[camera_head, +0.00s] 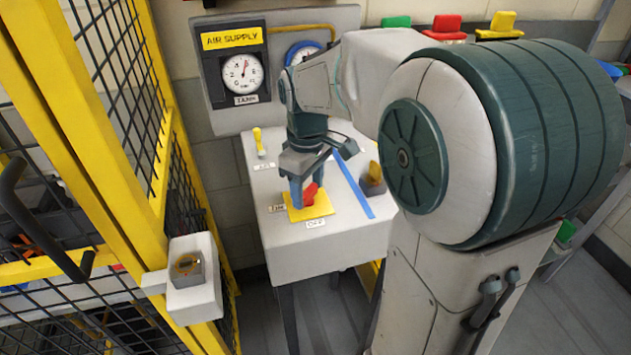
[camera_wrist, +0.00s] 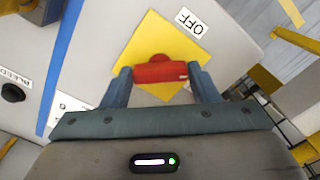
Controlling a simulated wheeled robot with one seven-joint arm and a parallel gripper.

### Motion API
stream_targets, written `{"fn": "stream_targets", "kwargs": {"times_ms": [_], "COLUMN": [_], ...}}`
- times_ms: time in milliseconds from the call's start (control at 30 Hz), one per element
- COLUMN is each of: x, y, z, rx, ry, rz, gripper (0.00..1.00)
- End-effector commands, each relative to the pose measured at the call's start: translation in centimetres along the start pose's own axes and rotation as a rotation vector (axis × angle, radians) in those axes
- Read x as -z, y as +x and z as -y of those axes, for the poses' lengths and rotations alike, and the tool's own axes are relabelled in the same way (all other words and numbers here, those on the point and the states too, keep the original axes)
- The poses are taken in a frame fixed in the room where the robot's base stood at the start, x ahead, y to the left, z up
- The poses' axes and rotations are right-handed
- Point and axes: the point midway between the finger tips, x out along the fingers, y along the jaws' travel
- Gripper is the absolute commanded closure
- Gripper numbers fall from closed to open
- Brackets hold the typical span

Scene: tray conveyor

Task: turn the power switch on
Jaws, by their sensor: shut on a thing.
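The power switch is a red handle (camera_head: 309,194) on a yellow square plate (camera_head: 317,212), on top of the white control box. An OFF label (camera_head: 315,223) lies beside the plate's near edge, and another small label (camera_head: 278,208) lies at its left. My gripper (camera_head: 302,196) points down over the switch, its fingers closed on the red handle. In the wrist view the red handle (camera_wrist: 160,71) lies across between the two fingertips, over the yellow plate (camera_wrist: 148,40); the OFF label (camera_wrist: 190,22) shows above.
A blue strip (camera_head: 353,187) runs along the box to the right of the switch. A grey block with a yellow part (camera_head: 373,179) stands beyond it, and a yellow lever (camera_head: 258,140) at the back left. The gauge panel (camera_head: 215,105) rises behind; a yellow fence (camera_head: 125,165) stands left.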

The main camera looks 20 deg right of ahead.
Motion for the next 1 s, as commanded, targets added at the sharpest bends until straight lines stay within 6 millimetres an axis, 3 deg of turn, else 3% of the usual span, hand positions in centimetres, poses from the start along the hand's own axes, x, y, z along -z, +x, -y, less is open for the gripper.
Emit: {"fn": "stream_targets", "kwargs": {"times_ms": [600, 1000], "x": [0.31, 0.28], "y": [-0.22, -0.21], "z": [0.00, -0.08], "rx": [-0.001, -0.001], "ry": [0.537, 0.702], "rz": [-0.010, -0.011], "gripper": [0.68, 0.68]}}
